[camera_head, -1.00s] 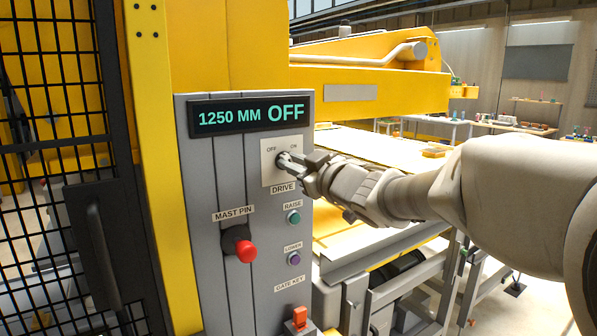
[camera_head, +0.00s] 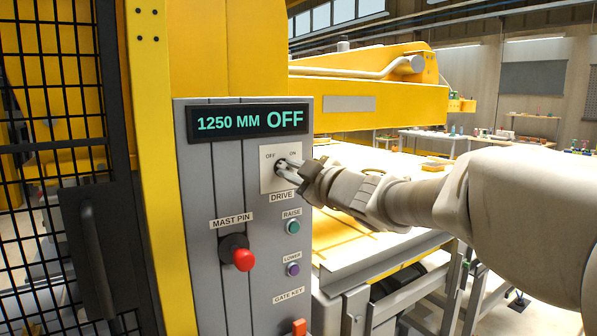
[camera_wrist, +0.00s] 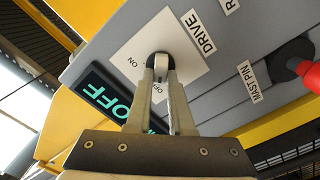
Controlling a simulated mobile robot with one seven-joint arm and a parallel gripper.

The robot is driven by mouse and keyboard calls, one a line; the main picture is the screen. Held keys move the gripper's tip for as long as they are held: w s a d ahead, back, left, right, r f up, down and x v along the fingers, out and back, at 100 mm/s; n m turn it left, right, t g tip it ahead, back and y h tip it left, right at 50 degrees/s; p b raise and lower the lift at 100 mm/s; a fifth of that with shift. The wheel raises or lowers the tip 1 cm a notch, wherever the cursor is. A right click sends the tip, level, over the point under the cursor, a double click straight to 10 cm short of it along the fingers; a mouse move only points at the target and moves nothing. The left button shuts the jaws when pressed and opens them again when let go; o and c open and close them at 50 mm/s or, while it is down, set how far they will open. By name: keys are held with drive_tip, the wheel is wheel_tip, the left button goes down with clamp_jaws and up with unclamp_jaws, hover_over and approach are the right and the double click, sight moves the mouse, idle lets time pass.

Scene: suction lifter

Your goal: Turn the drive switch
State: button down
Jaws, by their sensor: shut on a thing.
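The drive switch (camera_wrist: 161,62) sits on a pale square plate (camera_head: 270,177) marked OFF and ON, with a DRIVE label below it. My gripper (camera_head: 284,170) reaches in from the right, its fingertips at the plate. In the wrist view my gripper (camera_wrist: 161,75) is shut on the dark switch knob, one finger on each side. The fingers hide much of the knob, so its exact angle is hard to tell. The display (camera_head: 248,120) above reads "1250 MM OFF".
The grey panel also carries a red mast pin knob (camera_head: 243,260), a green raise button (camera_head: 293,227), a purple lower button (camera_head: 293,270) and an orange-red gate key (camera_head: 299,327). A black mesh gate (camera_head: 60,120) stands left. A yellow-framed bed (camera_head: 370,100) lies behind my arm.

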drive_tip(key=c, duration=0.8)
unclamp_jaws()
drive_tip(key=p+v, duration=0.1)
drive_tip(key=v, duration=1.6)
drive_tip(key=shift+s+d+p, duration=0.2)
drive_tip(key=shift+p, duration=0.1)
drive_tip(key=s+d+f+m+g+h+p, duration=0.1)
drive_tip(key=d+f+m+h, duration=0.1)
drive_tip(key=d+m+h, duration=0.4)
drive_tip(key=s+d+f+m+h+p, duration=0.1)
drive_tip(key=s+d+f+m+h, duration=0.15)
drive_tip(key=d+m+h, duration=0.35)
drive_tip(key=s+a+f+m+g+y+p, duration=0.1)
drive_tip(key=s+a+f+m+g, duration=0.3)
drive_tip(key=s+f+g, duration=0.4)
drive_tip(key=s+a+f+y, duration=0.1)
drive_tip(key=s+f, duration=0.2)
drive_tip(key=s, duration=0.3)
drive_tip(key=shift+s+f, duration=0.3)
drive_tip(key=shift+f, duration=0.05)
